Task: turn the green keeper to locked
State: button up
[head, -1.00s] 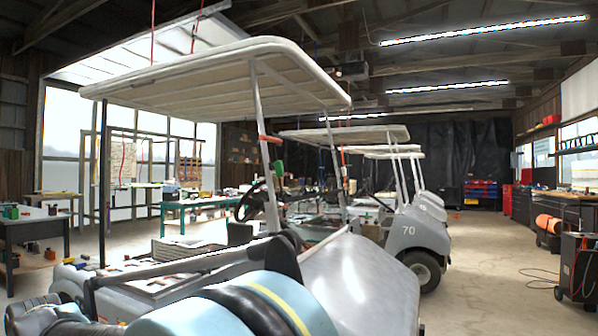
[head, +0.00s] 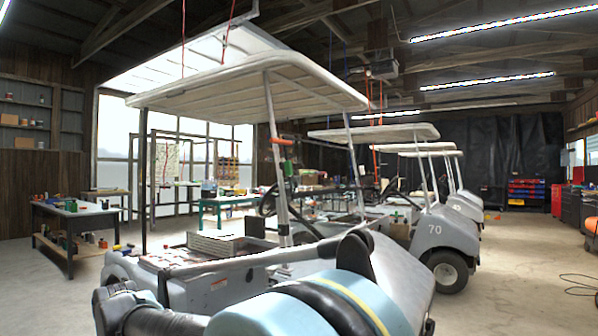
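A small green piece (head: 288,168), which looks like the green keeper, is on the front roof post of the nearest golf cart (head: 200,278). It sits just below an orange piece (head: 282,141) on the same post. It is too small to tell whether it is turned to locked. The cart's pale roof (head: 250,85) rests above on its posts. My blue and black arm links cross the foreground in front of the cart. My gripper is not clearly visible in the head view.
More carts stand behind to the right, one marked 70 (head: 445,240). A dark workbench (head: 75,222) with tools stands at the left, and a green table (head: 222,201) is behind the cart. Red cords (head: 228,32) hang near the roof. Floor is open at the right.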

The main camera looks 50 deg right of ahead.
aim_at(287, 164)
jog(key=z, duration=1.65)
jog(key=i, duration=0.5)
jog(key=u, duration=0.5)
jog(key=k, duration=0.75)
jog(key=z, duration=0.85)
